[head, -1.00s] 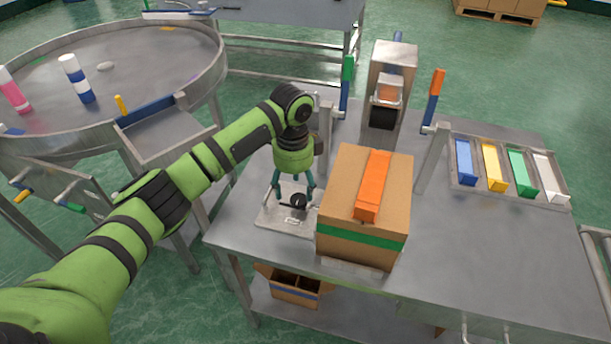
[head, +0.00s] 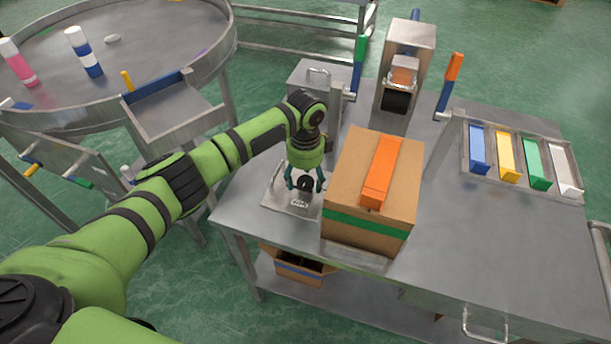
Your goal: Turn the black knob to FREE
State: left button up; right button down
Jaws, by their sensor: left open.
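The black knob (head: 304,184) sits on a light metal plate (head: 277,199) near the left end of the steel table. A small label (head: 299,203) is in front of the knob, but its writing is too small to read. My left gripper (head: 305,188) points down over the plate, with its dark teal fingers apart on either side of the knob. I cannot tell whether the fingers touch it. My right gripper is not in view.
A cardboard box (head: 344,208) with an orange block (head: 381,172) on top stands close to the right of the plate. A crimping machine (head: 409,50) and lever posts stand behind. Coloured bins (head: 507,158) lie at the right. The table's front right is clear.

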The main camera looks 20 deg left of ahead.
pick_arm(q)
jog(key=c, duration=1.1)
jog(key=shift+c, duration=0.2)
jog(key=n+p, duration=0.3)
jog(key=shift+s+r+p, duration=0.1)
jog(key=shift+r+p, duration=0.1)
jog(key=shift+p, duration=0.15)
jog(key=n+p, duration=0.3)
jog(key=n, duration=0.1)
jog(key=shift+d+n, duration=0.1)
jog(key=shift+n, duration=0.2)
jog(key=n+p, duration=0.3)
jog(key=n, duration=0.2)
jog(key=shift+f+n, duration=0.15)
jog(key=shift+n, duration=0.15)
jog(key=n+p, duration=0.1)
jog(key=n, duration=0.3)
jog(key=shift+f+n+p, duration=0.1)
jog(key=shift+n+p, duration=0.2)
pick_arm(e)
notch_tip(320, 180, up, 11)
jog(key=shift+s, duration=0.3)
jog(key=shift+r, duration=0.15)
